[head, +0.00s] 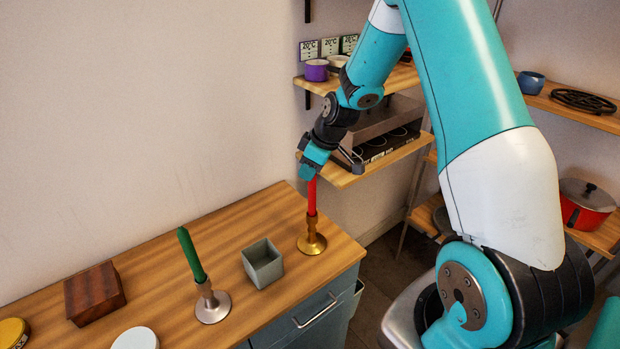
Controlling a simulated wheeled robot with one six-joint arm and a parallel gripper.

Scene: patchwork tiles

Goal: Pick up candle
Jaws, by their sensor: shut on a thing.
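A red candle (311,197) stands upright at the right part of the wooden counter, above a gold-coloured holder (312,243). My gripper (311,176) is shut on the red candle's upper end, reaching down from above. The candle's lower end meets the holder's cup; I cannot tell whether it is still seated in it. A second candle, green (190,253), leans slightly in a silver-based holder (213,306) at the front of the counter. The gripper's fingertips and the candle's top are partly hidden by the gripper body.
On the counter (200,238) are a grey-green square pot (263,264), a dark wooden box (94,293), a white round lid (135,339) and a yellow round thing (13,333). Shelves (368,162) with pots stand close behind and right of my arm. The counter's back left is clear.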

